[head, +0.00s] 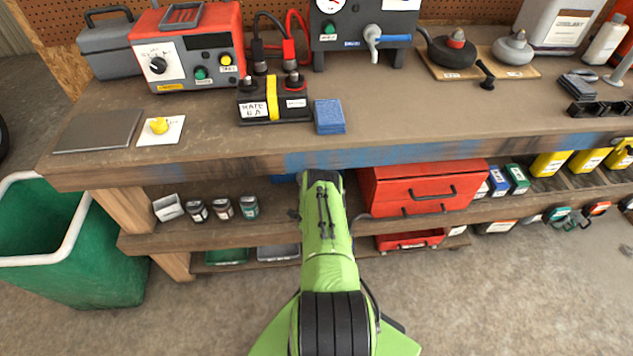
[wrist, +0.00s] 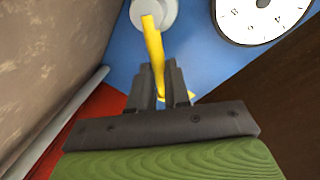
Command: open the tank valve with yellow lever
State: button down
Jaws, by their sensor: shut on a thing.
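The yellow lever (wrist: 152,38) shows in the wrist view, running down from a pale round valve hub (wrist: 135,14) on a blue surface (wrist: 205,65), which looks like the tank. My gripper (wrist: 159,70) is shut on the lever, with one dark finger on each side of it. The lever's lower end shows partly behind and beside the fingers. In the head view my green arm reaches under the workbench's front edge. My fingers, the lever and the valve are hidden there.
A white dial (wrist: 262,18) sits right of the lever. The workbench top (head: 400,120) overhangs my arm. A red toolbox (head: 425,187) stands right of my arm, with small jars (head: 222,207) to the left. A green bin (head: 70,240) stands at far left.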

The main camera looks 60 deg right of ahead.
jog(key=shift+w+a+r+n+h, duration=0.15)
jog(key=shift+w+a+r+n, duration=0.1)
jog(key=shift+n, duration=0.45)
jog(key=shift+w+a+r+n+h, duration=0.1)
jog(key=shift+w+a+n, duration=0.15)
jog(key=shift+n, duration=0.45)
jog(key=shift+w+a+r+n+h, duration=0.15)
jog(key=shift+w+a+r+n, duration=0.1)
jog(key=shift+n, duration=0.45)
jog(key=c, duration=1.1)
grip_release()
